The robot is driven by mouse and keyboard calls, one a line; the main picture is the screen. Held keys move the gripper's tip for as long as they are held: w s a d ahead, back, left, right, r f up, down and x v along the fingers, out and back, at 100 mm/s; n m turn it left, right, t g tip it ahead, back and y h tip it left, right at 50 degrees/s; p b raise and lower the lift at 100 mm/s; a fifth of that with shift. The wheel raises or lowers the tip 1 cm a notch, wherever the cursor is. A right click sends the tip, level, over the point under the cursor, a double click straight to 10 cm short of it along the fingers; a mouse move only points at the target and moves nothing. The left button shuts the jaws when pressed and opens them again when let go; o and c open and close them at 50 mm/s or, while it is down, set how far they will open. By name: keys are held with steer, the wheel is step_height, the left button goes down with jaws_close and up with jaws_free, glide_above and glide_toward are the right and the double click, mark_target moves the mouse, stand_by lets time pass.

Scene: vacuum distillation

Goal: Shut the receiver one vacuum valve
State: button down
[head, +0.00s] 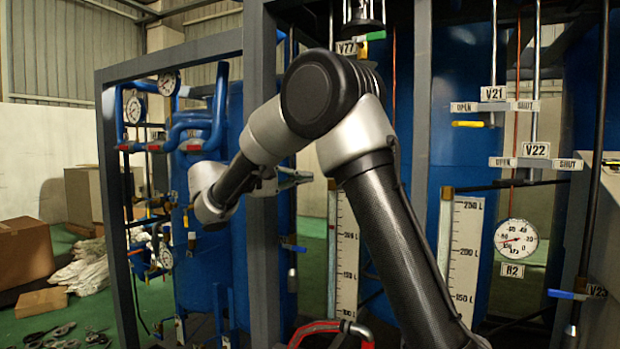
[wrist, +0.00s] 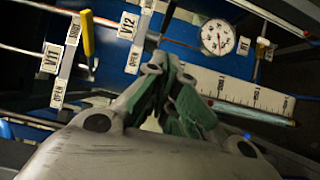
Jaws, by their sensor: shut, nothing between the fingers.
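In the wrist view, the V11 plate (wrist: 66,58) has SHUT at its upper end and OPEN at its lower end. A yellow lever (wrist: 87,33) lies beside V11's SHUT end. Gauge R1 (wrist: 217,37) is further right. My gripper (wrist: 168,72) is shut and empty, with its green-padded fingertips just below and right of V12, apart from the yellow lever. In the head view, my gripper (head: 296,178) is by the grey frame post; V11 and V12 are hidden there.
Grey frame posts (head: 262,180) stand close beside my arm. The right side has plates V21 (head: 493,94) and V22 (head: 536,150), gauge R2 (head: 516,238) and a blue V23 lever (head: 567,294). A level scale (wrist: 235,90) runs beyond my fingers. Boxes (head: 25,250) lie at far left.

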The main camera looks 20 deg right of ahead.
steer(key=s+d, duration=0.2)
steer(key=d, duration=0.9)
steer(key=shift+d, duration=0.25)
